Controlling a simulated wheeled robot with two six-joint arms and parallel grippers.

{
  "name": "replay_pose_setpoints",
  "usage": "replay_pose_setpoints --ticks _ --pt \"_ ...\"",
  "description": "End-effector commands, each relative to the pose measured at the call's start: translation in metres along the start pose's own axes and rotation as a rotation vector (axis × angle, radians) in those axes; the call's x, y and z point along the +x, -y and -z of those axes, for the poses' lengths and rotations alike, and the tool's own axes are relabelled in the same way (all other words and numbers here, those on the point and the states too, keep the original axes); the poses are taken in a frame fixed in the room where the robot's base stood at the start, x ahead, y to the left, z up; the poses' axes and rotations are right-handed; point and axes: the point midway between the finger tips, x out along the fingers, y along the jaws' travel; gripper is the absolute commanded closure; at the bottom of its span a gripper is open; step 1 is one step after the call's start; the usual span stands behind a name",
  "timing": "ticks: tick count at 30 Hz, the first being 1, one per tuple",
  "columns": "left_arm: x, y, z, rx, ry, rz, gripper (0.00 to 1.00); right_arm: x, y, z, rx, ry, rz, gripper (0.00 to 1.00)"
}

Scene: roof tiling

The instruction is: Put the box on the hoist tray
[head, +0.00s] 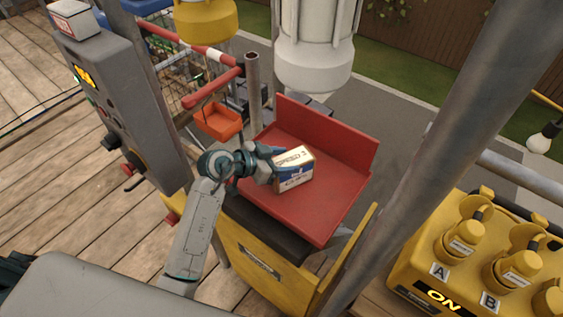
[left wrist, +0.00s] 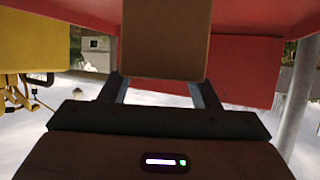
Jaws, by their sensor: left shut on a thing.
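The box (head: 294,171) is small, white and blue with a tan edge and printed lettering. My left gripper (head: 272,166) is shut on it from its left side. In the head view the box is over the middle of the red hoist tray (head: 328,206). I cannot tell whether its underside touches the tray. In the left wrist view the box (left wrist: 165,45) shows as a brown face between the two fingers, with the red tray (left wrist: 240,62) behind it. My right gripper is not in view.
A grey pole (head: 430,150) rises at the right. A grey control panel (head: 118,95) stands at the left. An orange bin (head: 219,122) and a yellow switch box (head: 480,255) are nearby. Bare tray surrounds the box.

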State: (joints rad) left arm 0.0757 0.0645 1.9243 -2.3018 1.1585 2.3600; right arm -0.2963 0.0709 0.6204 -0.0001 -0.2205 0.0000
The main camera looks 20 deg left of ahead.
Motion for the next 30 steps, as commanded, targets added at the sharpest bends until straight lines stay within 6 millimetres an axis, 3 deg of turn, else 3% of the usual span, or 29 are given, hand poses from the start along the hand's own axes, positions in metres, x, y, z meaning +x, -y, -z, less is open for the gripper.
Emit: replay_pose_setpoints --ticks 3,8,9,12,23,30 --pt "-0.001 0.000 0.002 -0.001 -0.002 -0.001 1.00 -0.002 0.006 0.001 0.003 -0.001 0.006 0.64" --pt "0.000 0.000 0.000 -0.001 -0.001 -0.001 1.00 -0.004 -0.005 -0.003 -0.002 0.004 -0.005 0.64" --pt "0.001 0.000 -0.002 -0.001 0.002 -0.002 0.42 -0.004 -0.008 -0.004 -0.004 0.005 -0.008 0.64" --pt "0.001 0.000 -0.002 -0.001 0.002 -0.002 0.22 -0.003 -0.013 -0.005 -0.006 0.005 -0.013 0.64" --pt "0.000 0.000 0.000 0.000 0.000 -0.001 0.22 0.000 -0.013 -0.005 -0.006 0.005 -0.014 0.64" --pt "-0.035 0.000 -0.002 0.004 0.005 0.000 0.22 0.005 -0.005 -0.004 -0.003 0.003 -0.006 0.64"
